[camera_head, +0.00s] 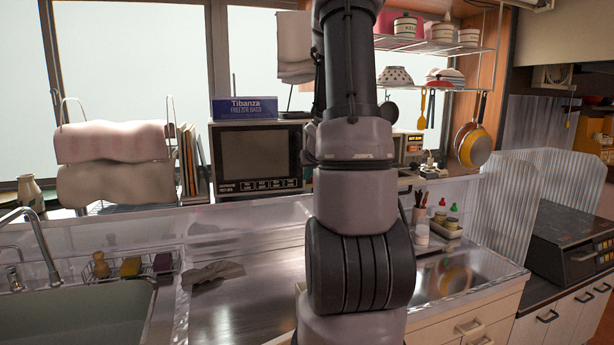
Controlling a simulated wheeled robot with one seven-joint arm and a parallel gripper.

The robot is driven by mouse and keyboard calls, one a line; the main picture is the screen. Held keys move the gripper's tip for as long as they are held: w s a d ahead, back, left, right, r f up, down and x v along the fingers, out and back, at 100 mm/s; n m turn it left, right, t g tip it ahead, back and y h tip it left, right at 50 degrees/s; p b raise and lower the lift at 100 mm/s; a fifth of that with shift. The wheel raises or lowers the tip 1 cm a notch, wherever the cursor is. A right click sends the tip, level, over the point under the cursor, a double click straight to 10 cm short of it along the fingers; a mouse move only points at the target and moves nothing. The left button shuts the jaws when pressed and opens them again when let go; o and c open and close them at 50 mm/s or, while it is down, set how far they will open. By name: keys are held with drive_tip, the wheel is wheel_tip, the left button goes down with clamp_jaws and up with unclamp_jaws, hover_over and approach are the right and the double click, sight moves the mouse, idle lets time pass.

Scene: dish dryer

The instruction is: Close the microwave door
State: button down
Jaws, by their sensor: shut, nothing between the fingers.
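The microwave (222,129) stands on the back counter, left of my arm. It is a boxy appliance with a dark window and a strip of controls along its lower front. Its dark front panel (250,155) faces me and looks roughly flush with the body. I cannot tell whether the door is fully shut or slightly ajar. My arm rises through the middle of the view and covers what lies just right of the microwave. My gripper does not show in this view.
A blue freezer bag box (245,108) lies on the microwave. A rack with folded towels (115,185) stands to its left. The sink (85,318) is at front left. A crumpled cloth (212,272) lies on the otherwise bare steel counter (245,305). A wire shelf (440,88) hangs at right.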

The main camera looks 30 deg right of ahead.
sight(299, 179)
drive_tip(key=x, duration=0.3)
drive_tip(key=w+r+x, duration=0.1)
drive_tip(key=x, duration=0.6)
drive_tip(key=shift+w+d+r, duration=0.15)
drive_tip(key=shift+w+d, duration=0.2)
drive_tip(key=shift+w, duration=0.4)
drive_tip(key=shift+w+d, duration=0.3)
drive_tip(key=shift+w, duration=0.3)
drive_tip(key=shift+w+d, duration=0.25)
drive_tip(key=shift+w, duration=0.3)
drive_tip(key=shift+w+r, duration=0.2)
drive_tip(key=shift+w, duration=0.05)
